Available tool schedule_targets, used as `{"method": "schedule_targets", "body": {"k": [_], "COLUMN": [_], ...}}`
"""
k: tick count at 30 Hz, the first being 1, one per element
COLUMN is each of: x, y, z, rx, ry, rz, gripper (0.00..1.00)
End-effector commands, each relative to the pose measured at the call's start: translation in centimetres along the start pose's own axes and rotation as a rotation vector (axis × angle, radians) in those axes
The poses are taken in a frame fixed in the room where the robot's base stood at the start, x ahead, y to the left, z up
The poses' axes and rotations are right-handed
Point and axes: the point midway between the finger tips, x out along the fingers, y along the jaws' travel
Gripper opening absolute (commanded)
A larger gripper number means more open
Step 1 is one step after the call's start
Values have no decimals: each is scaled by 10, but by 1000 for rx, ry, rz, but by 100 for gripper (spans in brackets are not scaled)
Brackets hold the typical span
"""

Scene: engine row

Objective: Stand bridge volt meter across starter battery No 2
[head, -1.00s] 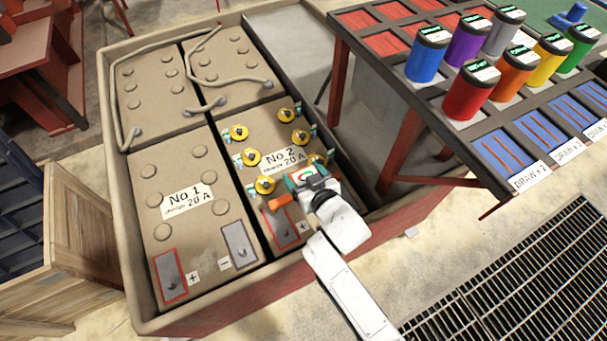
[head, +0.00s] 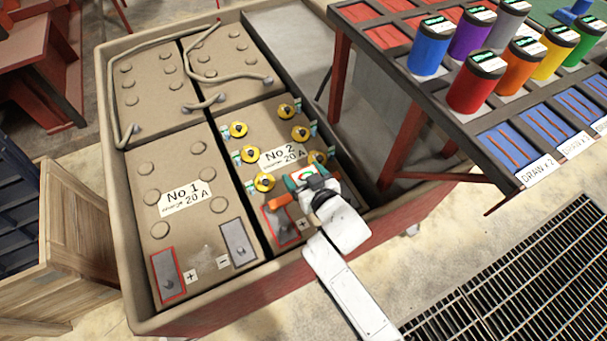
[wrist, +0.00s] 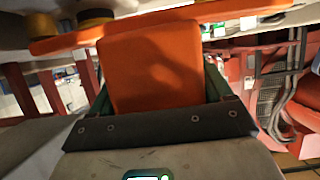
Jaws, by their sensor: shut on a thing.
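Starter battery No 2 (head: 258,128) is the tan block with yellow caps and a "No 2" label, right of battery No 1 (head: 165,240). My gripper (head: 304,178) is over its near end. It is shut on the orange bridge volt meter (head: 280,202), whose orange end sticks out left, by the red-edged plus terminal (head: 283,230). In the wrist view the meter's orange block (wrist: 155,65) sits between my fingers, with an orange bar across the top. My gripper and arm hide the near right corner of the battery. I cannot tell whether the meter touches it.
A tan-rimmed trough (head: 120,200) surrounds the batteries. Cables (head: 205,105) lie over the back ones. A red-legged rack (head: 400,95) with several coloured cans stands close on the right. A wooden crate (head: 85,235) is at left, a floor grate (head: 520,280) at lower right.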

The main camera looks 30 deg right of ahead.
Motion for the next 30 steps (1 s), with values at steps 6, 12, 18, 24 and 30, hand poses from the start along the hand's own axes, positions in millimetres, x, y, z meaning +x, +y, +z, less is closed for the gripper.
{"method": "schedule_targets", "body": {"k": [6, 12, 18, 24, 30], "x": [-4, -5, -5, -5, -5], "y": [0, 0, 0, 0, 0], "z": [-10, -14, -14, -14, -13], "rx": [-1, -1, -1, 0, 0], "ry": [3, 3, 3, 2, 3], "rz": [0, 0, 0, 0, 0], "gripper": [36, 36, 36, 36, 36]}}
